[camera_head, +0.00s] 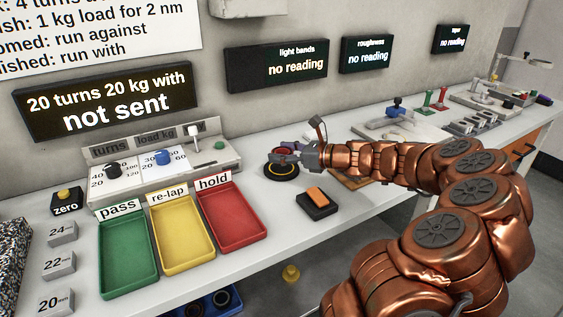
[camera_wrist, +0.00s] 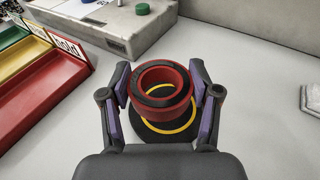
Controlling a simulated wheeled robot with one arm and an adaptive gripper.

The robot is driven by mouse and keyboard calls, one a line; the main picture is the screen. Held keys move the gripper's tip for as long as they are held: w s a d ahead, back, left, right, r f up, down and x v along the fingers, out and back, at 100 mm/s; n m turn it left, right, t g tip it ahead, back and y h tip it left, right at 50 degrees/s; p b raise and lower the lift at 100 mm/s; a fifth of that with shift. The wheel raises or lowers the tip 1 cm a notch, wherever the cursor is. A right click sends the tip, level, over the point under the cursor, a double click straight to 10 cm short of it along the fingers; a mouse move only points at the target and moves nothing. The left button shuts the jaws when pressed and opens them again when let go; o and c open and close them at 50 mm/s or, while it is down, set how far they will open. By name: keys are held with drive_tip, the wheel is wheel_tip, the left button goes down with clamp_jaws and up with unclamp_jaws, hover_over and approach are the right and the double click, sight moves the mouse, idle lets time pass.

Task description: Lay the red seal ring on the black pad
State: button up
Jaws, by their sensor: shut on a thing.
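The red seal ring (camera_wrist: 161,82) has a dark top face and sits between my gripper's two purple-padded fingers in the wrist view. My gripper (camera_wrist: 160,97) is shut on it. The round black pad (camera_wrist: 152,135) with a yellow circle lies on the bench directly below the ring. The ring covers the far part of the pad, and I cannot tell whether it touches the pad. In the head view my gripper (camera_head: 287,157) is over the black pad (camera_head: 281,175), and the ring (camera_head: 284,151) shows only partly behind the fingers.
Green (camera_head: 128,288), yellow (camera_head: 181,266) and red (camera_head: 236,242) trays stand left of the pad. A control box (camera_head: 105,196) with dials is behind them. A black block with an orange top (camera_head: 316,196) lies close in front of the pad.

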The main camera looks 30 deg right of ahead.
sight(281, 167)
drive_tip(key=shift+w+d, duration=0.2)
drive_tip(key=shift+w, duration=0.35)
drive_tip(key=shift+f+b, duration=0.4)
drive_tip(key=shift+f, duration=1.4)
drive_tip(key=shift+f, duration=0.15)
drive_tip(key=o, duration=1.2)
drive_tip(key=shift+r, duration=0.2)
drive_tip(key=p+v, duration=0.1)
drive_tip(key=v, duration=1.1)
drive_tip(key=shift+s, duration=0.1)
